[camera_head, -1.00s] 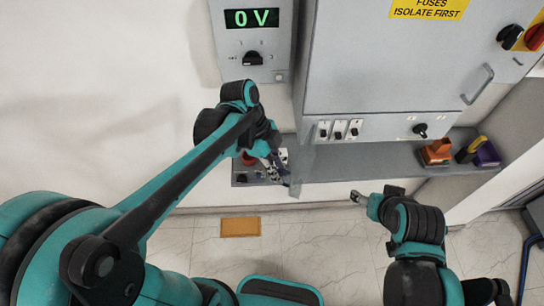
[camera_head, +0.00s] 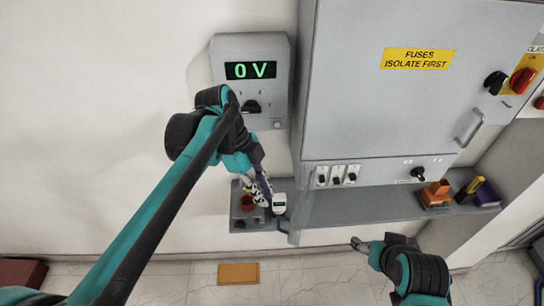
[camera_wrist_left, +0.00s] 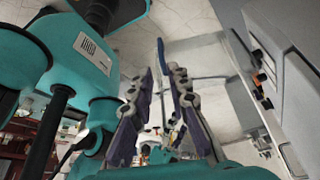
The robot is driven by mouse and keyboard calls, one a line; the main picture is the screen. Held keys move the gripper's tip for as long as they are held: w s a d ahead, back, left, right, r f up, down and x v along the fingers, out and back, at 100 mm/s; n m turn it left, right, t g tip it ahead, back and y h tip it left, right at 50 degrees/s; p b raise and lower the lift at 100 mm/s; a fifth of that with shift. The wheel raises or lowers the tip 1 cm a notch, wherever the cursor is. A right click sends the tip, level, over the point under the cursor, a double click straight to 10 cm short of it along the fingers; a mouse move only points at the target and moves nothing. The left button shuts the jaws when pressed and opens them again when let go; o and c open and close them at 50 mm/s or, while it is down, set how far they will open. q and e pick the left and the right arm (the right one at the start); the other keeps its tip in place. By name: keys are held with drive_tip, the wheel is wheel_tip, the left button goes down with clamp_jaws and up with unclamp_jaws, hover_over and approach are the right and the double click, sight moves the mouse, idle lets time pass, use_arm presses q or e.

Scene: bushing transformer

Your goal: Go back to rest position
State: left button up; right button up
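My right gripper (camera_head: 358,244) is at the lower right, over the floor and below the shelf. Its fingertips are too small to tell open from shut. My left arm crosses the lower left of the head view.
A grey cabinet (camera_head: 375,110) with a yellow fuse sign (camera_head: 418,58) fills the upper right. A panel reading 0 V (camera_head: 250,70) is on the wall. A shelf (camera_head: 350,206) holds orange (camera_head: 436,193) and purple (camera_head: 487,194) items. A white device (camera_head: 279,204) is beside the left gripper. Open floor lies below.

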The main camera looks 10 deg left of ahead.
use_arm(q)
drive_tip(key=s+a+f+n+t+y+b, duration=0.2)
drive_tip(key=f+n+b, duration=0.4)
drive_tip(key=f+n, duration=0.4)
drive_tip(key=s+a+f+n+t+y+b, duration=0.2)
drive_tip(key=a+f+n+t+b, duration=0.3)
drive_tip(key=f+n, duration=0.5)
drive_tip(key=shift+s+f+n+t+b, duration=0.3)
drive_tip(key=shift+s+t+b, duration=0.35)
drive_tip(key=shift+b, duration=0.5)
